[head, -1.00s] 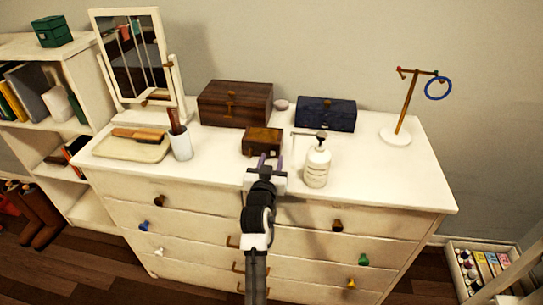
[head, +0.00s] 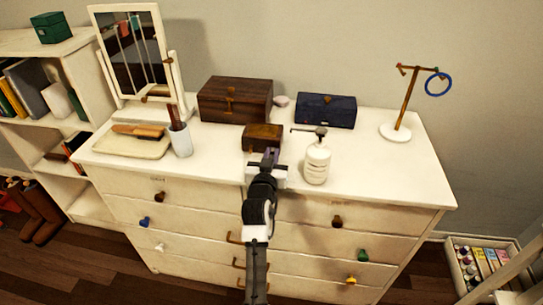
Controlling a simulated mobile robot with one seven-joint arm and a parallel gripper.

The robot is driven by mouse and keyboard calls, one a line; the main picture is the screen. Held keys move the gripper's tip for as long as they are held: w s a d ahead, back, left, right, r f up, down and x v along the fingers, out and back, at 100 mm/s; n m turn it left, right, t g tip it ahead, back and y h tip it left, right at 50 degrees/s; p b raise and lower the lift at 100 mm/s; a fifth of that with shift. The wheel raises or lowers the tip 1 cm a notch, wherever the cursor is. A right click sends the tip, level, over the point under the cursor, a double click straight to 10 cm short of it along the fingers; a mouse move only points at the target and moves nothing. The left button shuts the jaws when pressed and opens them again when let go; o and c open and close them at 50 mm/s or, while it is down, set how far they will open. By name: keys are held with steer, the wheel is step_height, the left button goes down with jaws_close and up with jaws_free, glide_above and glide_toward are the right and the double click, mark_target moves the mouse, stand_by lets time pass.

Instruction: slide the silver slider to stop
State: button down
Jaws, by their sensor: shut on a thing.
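The small brown wooden box (head: 262,134) sits near the middle of the white dresser top, in front of the larger wooden box. My gripper (head: 269,156) reaches in from the front, its fingertips close together at the small box's front face. It is shut on a small part there, which I take to be the silver slider. The fingers cover that part, so its shape and position cannot be made out.
A white pump bottle (head: 317,162) stands close to the right of my gripper. A larger wooden box (head: 235,98) and a dark blue box (head: 325,111) stand behind. A white cup (head: 181,140) is to the left.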

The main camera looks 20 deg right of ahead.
steer(key=shift+w+a+f+b, duration=0.1)
steer(key=shift+w+a+b, duration=0.2)
steer(key=shift+a+b, duration=0.3)
steer(key=shift+w+a, duration=0.15)
steer(key=shift+a, duration=0.05)
steer(key=c, duration=1.4)
jaws_free()
steer(key=b+v, duration=0.4)
steer(key=v, duration=0.9)
steer(key=shift+s+a, duration=0.15)
steer(key=shift+s, duration=0.2)
